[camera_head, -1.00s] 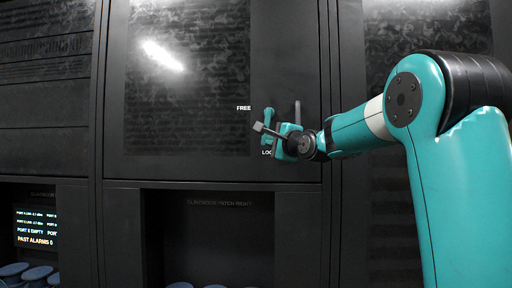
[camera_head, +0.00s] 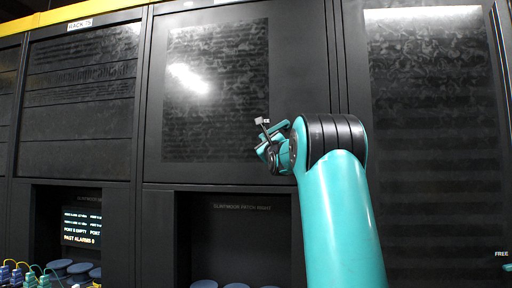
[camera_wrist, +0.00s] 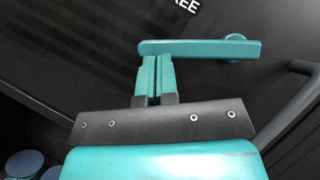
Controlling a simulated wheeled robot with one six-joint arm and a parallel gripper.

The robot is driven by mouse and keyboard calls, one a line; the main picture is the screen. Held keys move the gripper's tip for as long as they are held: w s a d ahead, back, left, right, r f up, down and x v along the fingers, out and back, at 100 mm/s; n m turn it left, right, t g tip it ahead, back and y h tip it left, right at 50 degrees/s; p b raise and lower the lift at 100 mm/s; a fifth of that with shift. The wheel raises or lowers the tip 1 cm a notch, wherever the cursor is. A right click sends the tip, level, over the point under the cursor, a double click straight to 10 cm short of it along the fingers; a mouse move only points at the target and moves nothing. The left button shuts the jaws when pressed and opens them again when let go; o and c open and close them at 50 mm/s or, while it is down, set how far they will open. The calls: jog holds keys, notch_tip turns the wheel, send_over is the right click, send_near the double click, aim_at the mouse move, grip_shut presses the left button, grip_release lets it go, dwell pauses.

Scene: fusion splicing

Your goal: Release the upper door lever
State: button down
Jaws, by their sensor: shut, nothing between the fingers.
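The upper door lever is a teal bar (camera_wrist: 198,48) with a round pivot at its right end in the wrist view. It lies across the picture near a white label (camera_wrist: 188,5), of which "EE" is readable. My gripper (camera_wrist: 157,60) is shut with nothing between its fingers. Its fingertips lie at the lever's left half, overlapping its lower edge in the picture; I cannot tell whether they touch. In the head view my gripper (camera_head: 270,137) is in front of the upper door's right side, where my arm hides the labels and most of the lever.
A dark handle bar (camera_wrist: 292,108) stands out right of the lever in the wrist view. The dark upper door (camera_head: 205,125) sits above an open bay (camera_head: 240,235). Another FREE label (camera_head: 502,254) is at the far right. A status screen (camera_head: 82,227) and cables are lower left.

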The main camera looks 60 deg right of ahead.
jog(key=shift+w+a+r, duration=0.2)
jog(key=shift+w+r, duration=0.3)
jog(key=shift+r, duration=0.05)
jog(key=shift+w+a+r, duration=0.2)
jog(key=shift+w+r, duration=0.25)
jog(key=shift+r, duration=0.15)
jog(key=s+a+f+b, duration=0.4)
jog(key=a+b, duration=0.3)
jog(key=b, duration=0.4)
jog(key=shift+s+f, duration=0.2)
jog(key=shift+f, duration=0.7)
jog(key=shift+a, duration=0.1)
